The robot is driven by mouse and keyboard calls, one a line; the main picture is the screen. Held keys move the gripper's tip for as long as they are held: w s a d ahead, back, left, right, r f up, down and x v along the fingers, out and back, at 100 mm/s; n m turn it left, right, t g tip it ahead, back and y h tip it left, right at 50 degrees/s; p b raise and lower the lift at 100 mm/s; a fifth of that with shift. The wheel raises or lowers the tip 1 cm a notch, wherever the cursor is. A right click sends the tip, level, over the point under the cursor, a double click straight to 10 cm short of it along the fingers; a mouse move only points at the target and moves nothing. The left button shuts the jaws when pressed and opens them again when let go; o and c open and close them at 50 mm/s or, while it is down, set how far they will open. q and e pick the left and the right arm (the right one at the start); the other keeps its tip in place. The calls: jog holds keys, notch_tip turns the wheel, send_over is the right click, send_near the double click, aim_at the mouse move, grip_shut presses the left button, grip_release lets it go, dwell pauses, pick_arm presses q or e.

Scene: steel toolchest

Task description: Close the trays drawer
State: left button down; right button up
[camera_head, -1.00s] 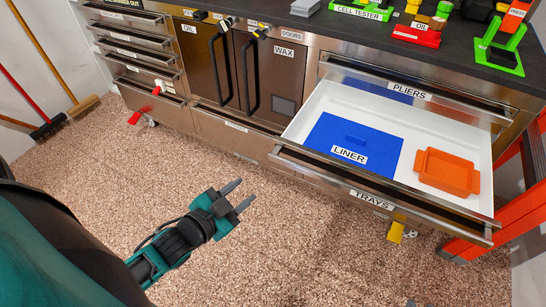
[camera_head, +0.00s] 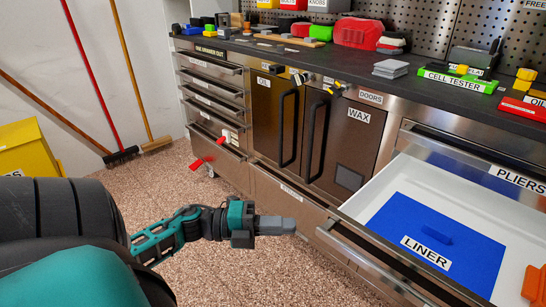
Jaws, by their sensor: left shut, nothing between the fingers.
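The trays drawer (camera_head: 480,205) stands open at the lower right in the head view, below the pliers drawer (camera_head: 515,178). Its white inside holds a blue liner (camera_head: 420,237) and, at the right edge of the picture, part of an orange tray (camera_head: 537,284). Its steel front and bar handle (camera_head: 372,254) run toward the bottom right; the rest of the front is cut off. My left gripper (camera_head: 288,225) is shut and empty, pointing right. In the picture it is just left of the drawer front's left end; I cannot tell the depth gap. My right gripper is out of view.
Closed doors marked WAX (camera_head: 340,125) and several shallow drawers (camera_head: 212,88) fill the chest's left part. A red latch (camera_head: 197,164) sticks out low there. Brooms (camera_head: 122,155) lean on the left wall beside a yellow bin (camera_head: 28,150). The speckled floor (camera_head: 240,280) before the chest is clear.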

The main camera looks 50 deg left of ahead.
aim_at(329, 226)
pick_arm(q)
jog(key=x, duration=0.5)
jog(key=shift+w+d+b, duration=0.2)
jog(key=shift+b, duration=0.1)
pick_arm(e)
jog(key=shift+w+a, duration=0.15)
